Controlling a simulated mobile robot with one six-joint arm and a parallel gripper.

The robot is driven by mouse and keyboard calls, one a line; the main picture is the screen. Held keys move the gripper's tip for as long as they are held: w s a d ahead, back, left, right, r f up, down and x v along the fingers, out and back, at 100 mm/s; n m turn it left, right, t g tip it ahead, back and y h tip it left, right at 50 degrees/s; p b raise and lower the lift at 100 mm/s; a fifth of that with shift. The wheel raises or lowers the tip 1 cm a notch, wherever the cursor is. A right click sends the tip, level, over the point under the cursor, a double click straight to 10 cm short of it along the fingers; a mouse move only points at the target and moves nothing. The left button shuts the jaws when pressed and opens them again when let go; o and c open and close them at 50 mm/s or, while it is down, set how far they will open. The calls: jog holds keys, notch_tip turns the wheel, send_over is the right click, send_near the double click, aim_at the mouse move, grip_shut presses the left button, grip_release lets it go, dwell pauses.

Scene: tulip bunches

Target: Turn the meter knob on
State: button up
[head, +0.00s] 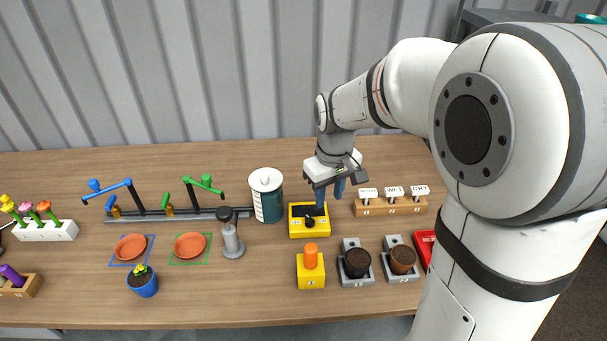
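The yellow meter box (309,232) sits on the wooden table in the middle of the head view. Its small black knob (309,222) is on the dark top face, and its exact setting is too small to read. My gripper (330,201) points down just behind and to the right of the meter. Its two blue fingers are apart, with nothing seen between them. The left finger overlaps the meter's back right part in the picture; I cannot tell whether it touches the meter or knob.
A teal container (267,205) with a white lid stands left of the meter. A label block (391,207) is to the right. A yellow block with an orange top (310,258) and two pots (356,263) (402,260) stand in front. A grey sprayer-like bottle (232,241) is front left.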

jog(key=n, duration=0.2)
send_over(311, 219)
jog(key=shift+g, duration=0.3)
notch_tip(311, 219, down, 5)
jog(key=shift+s+f+b, duration=0.1)
jog(key=shift+b, duration=0.2)
notch_tip(311, 219, down, 8)
jog(key=shift+r, duration=0.25)
jog(key=shift+c, duration=0.2)
